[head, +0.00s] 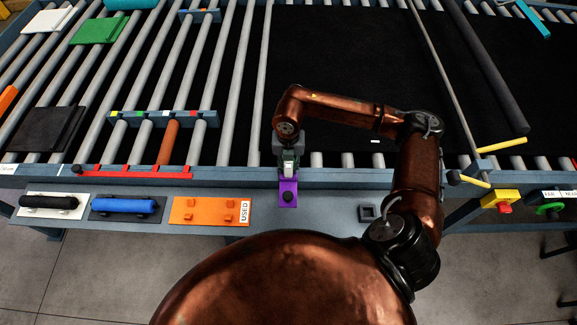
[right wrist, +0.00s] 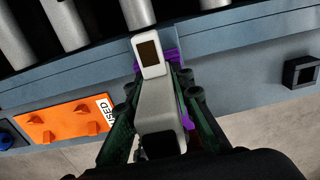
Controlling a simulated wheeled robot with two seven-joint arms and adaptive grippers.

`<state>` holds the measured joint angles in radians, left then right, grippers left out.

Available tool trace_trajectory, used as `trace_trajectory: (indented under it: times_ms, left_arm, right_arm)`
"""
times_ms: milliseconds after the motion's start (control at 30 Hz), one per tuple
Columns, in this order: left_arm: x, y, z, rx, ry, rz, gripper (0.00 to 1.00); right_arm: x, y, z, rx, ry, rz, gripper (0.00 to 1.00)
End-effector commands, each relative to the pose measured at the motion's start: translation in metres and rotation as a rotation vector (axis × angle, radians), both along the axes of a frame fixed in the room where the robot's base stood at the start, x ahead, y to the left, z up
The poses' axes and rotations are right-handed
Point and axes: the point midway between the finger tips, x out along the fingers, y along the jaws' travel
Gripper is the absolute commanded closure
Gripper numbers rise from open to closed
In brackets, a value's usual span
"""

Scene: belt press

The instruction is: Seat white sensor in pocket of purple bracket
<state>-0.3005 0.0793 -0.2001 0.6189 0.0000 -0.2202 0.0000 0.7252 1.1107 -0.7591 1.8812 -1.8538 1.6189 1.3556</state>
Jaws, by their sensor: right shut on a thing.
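The white sensor (right wrist: 165,98) is a pale block with a brown window on its end, and my right gripper (right wrist: 152,95) is shut on it. In the right wrist view purple parts of the bracket (right wrist: 172,55) show behind and beside the sensor. The pocket is hidden, so I cannot tell whether the sensor is inside it or above it. My left gripper is out of view.
On the ledge, an orange plate marked USED (head: 211,211) and blue (head: 125,206) and black (head: 49,202) rollers lie to the left. A small dark square holder (head: 367,213) sits to the right. The roller conveyor with its black belt (head: 345,70) rises behind.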

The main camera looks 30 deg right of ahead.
Motion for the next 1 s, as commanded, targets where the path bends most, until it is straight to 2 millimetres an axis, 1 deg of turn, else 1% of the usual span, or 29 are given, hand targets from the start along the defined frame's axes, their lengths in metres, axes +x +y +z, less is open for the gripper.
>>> trace_trajectory:
  times_ms: [533, 1000]
  left_arm:
    - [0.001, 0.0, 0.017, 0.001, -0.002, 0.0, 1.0]
    - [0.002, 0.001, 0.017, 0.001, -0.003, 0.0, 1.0]
  right_arm:
    - [0.0, 0.0, 0.038, -0.001, -0.002, 0.0, 1.0]
    - [0.0, 0.0, 0.04, 0.0, -0.001, 0.0, 1.0]
